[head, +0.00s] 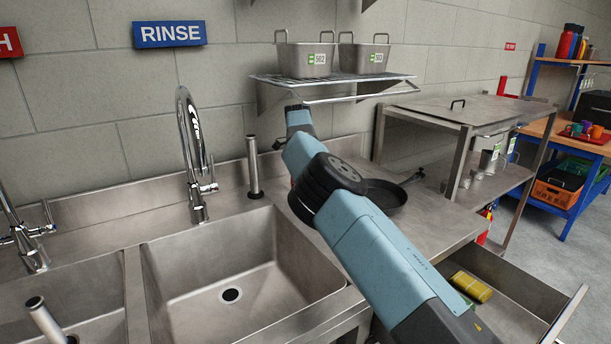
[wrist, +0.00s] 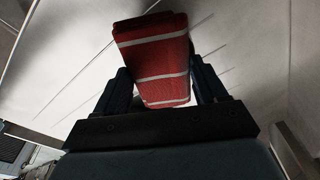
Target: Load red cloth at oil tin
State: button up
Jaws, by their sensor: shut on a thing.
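A folded red cloth (wrist: 155,60) with pale stripes is between the two dark fingers of my gripper (wrist: 162,76) in the wrist view. My gripper is shut on it, and the cloth sticks out past the fingertips. A pale, lined surface fills much of the view behind the cloth; I cannot tell how far off it is. In the head view my arm reaches over the counter toward the wall, and the gripper and cloth cannot be made out. I cannot identify an oil tin in either view.
A sink (head: 230,275) with a tall tap (head: 190,150) lies left of my arm. A black pan (head: 384,194) sits behind my arm. A wire shelf (head: 340,82) holds two metal bins. An open drawer (head: 530,310) at lower right holds a yellow item (head: 470,287).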

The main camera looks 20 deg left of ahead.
jog(key=shift+f, duration=0.4)
dwell(0.8)
